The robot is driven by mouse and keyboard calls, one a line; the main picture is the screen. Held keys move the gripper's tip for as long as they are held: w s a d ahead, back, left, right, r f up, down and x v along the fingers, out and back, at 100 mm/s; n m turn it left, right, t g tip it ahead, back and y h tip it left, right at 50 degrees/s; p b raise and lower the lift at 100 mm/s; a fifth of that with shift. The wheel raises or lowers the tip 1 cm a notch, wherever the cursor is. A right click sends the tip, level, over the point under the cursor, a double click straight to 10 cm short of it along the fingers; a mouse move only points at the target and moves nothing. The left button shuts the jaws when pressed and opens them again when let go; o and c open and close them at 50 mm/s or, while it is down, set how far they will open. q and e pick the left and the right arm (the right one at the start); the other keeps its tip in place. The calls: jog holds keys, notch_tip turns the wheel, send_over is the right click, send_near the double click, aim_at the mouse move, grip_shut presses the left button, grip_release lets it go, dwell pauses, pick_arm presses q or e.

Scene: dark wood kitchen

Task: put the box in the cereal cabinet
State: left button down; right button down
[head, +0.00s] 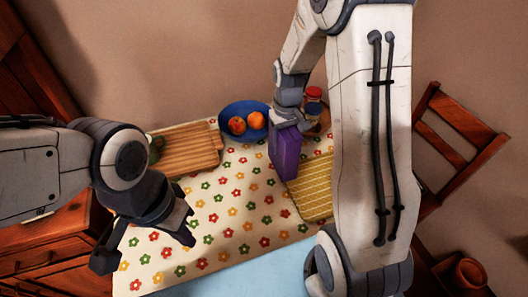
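A purple box (285,152) is on or just above the flowered tablecloth, at the left edge of a yellow striped mat. My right gripper (288,122) is at the top end of the box and overlaps it. Its fingers are too small and covered to show whether they are closed on the box. My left gripper (146,248) is open and empty, above the left part of the table, well apart from the box. The cereal cabinet cannot be made out for certain.
A blue bowl (231,112) of fruit, a wooden cutting board (190,150) and red-topped jars (313,95) stand at the back of the table. The yellow mat (310,190) lies beside the box. Wooden drawers (45,255) are at left, and a chair (455,140) is at right.

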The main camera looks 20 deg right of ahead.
jog(key=w+a+f+p, duration=0.1)
jog(key=w+a+f, duration=0.2)
jog(key=f, duration=0.4)
jog(key=shift+w+a, duration=0.25)
jog(key=shift+w, duration=0.1)
jog(key=shift+f, duration=0.15)
jog(key=shift+f, duration=0.1)
jog(key=shift+c, duration=0.6)
grip_release()
